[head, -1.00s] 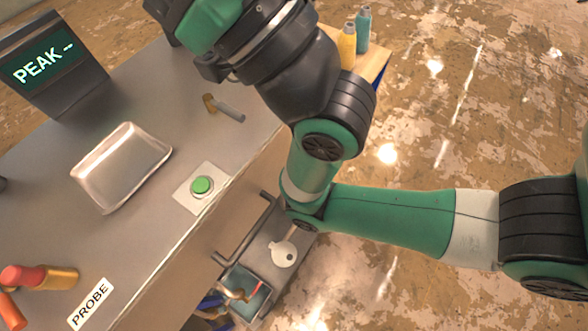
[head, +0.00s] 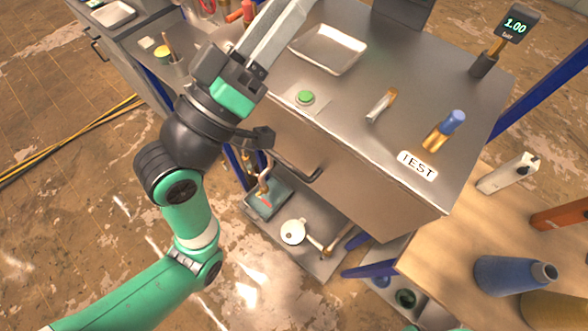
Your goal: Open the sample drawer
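The sample drawer's front (head: 350,170) is the plain metal face below the counter's front edge. It looks flush with the cabinet, though my arm covers its left part. A dark bar handle (head: 300,172) runs along it, partly hidden at its left end by my wrist. My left gripper (head: 287,22) is above the counter, up and left of the handle and apart from it. Its light grey fingers point up toward the top of the picture, and the gap between them is not clear. My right gripper is not in view.
On the counter are a metal tray (head: 328,48), a green button (head: 305,97), a small cylinder (head: 381,105), a blue-capped piece (head: 444,130) and a TEST label (head: 417,165). Below the handle, a lower shelf holds a white disc (head: 293,232). A wooden bench (head: 450,250) stands at right.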

